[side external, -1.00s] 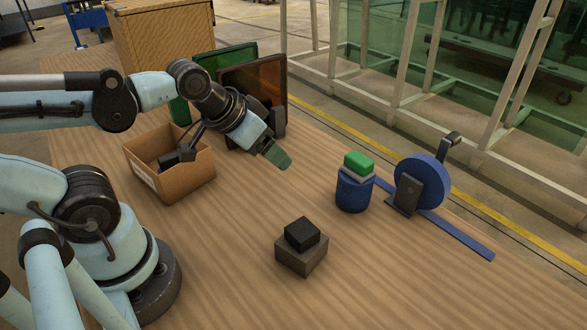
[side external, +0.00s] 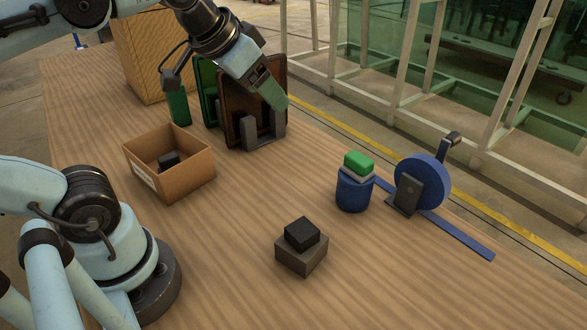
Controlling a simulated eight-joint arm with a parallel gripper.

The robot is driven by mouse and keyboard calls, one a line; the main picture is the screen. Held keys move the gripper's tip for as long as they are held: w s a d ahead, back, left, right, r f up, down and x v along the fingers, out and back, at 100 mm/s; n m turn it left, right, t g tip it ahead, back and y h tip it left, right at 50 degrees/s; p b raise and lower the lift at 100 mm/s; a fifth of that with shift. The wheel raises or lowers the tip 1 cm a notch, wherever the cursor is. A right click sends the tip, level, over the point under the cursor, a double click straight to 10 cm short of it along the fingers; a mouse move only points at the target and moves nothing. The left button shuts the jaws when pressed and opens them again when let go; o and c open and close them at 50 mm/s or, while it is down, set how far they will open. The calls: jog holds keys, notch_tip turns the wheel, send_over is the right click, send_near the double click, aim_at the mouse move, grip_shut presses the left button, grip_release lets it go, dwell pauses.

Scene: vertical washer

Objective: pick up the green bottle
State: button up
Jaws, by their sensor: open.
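A narrow upright green object, which looks like the green bottle (side external: 179,108), stands on the wooden table behind the cardboard box. Its top is hidden by a dark part on my wrist. My gripper (side external: 270,94) is raised over the table, pointing down and right, with its pale green tip in front of the amber panel in the picture. It is open and apart from the bottle, to its right. I see no object held at the tip.
An amber panel (side external: 240,105) and a green panel (side external: 207,88) stand in a dark rack. An open cardboard box (side external: 185,178) holds a dark block. A blue canister (side external: 353,192), a blue reel (side external: 420,180) and stacked dark blocks (side external: 301,258) stand farther right.

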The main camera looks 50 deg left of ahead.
jog(key=w+a+m+y, duration=0.3)
jog(key=a+m, duration=0.1)
jog(key=a, duration=0.4)
jog(key=m+g+y, duration=0.5)
jog(key=m+y, duration=0.5)
jog(key=m, duration=0.5)
send_over(177, 100)
jog(key=d, duration=0.9)
notch_tip(177, 100, down, 11)
jog(key=s+x, duration=0.1)
jog(key=x, duration=1.1)
jog(key=shift+a+f, duration=0.1)
jog(key=shift+f, duration=0.05)
grip_shut()
